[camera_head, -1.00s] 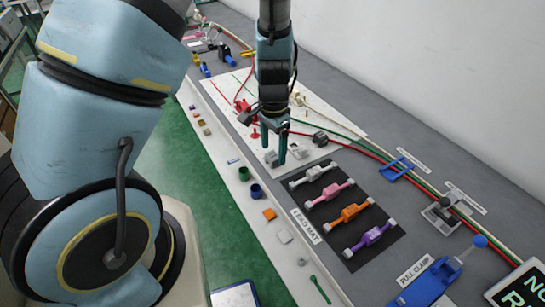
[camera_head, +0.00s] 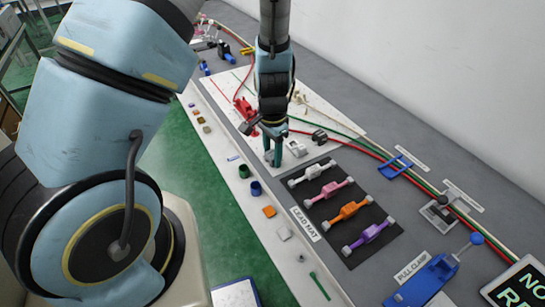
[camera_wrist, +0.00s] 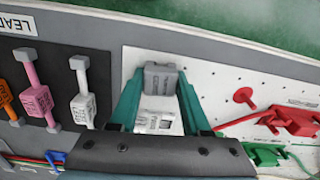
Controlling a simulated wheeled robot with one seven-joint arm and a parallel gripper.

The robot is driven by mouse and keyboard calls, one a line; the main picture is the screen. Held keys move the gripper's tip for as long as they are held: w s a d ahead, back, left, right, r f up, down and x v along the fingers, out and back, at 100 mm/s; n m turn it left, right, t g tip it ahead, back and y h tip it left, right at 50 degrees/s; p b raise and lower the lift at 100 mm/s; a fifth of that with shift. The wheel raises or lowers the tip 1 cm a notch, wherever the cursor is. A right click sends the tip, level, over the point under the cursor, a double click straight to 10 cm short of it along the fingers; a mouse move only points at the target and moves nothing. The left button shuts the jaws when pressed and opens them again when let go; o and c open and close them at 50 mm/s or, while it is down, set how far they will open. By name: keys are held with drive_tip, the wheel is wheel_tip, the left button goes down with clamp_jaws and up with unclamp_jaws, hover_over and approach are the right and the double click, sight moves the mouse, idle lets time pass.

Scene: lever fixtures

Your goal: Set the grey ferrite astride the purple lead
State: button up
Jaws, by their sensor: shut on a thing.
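My gripper (camera_head: 271,157) points down with its teal fingers shut on the grey ferrite (camera_head: 268,157). In the wrist view the grey ferrite (camera_wrist: 160,78) sits between the fingertips of my gripper (camera_wrist: 159,80). Whether it still touches the white board is unclear. The purple lead (camera_head: 370,234) lies on the dark lead mat (camera_head: 352,258), nearest the camera in the row, with light end blocks. It is out of the wrist view.
A white ferrite (camera_head: 297,149) and a black one (camera_head: 319,137) stand right of my gripper. Orange (camera_head: 350,211), pink (camera_head: 329,192) and white (camera_head: 312,173) leads share the mat. A blue pull clamp (camera_head: 432,283) stands at lower right. Red and green cables run behind the mat.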

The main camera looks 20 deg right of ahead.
clamp_jaws()
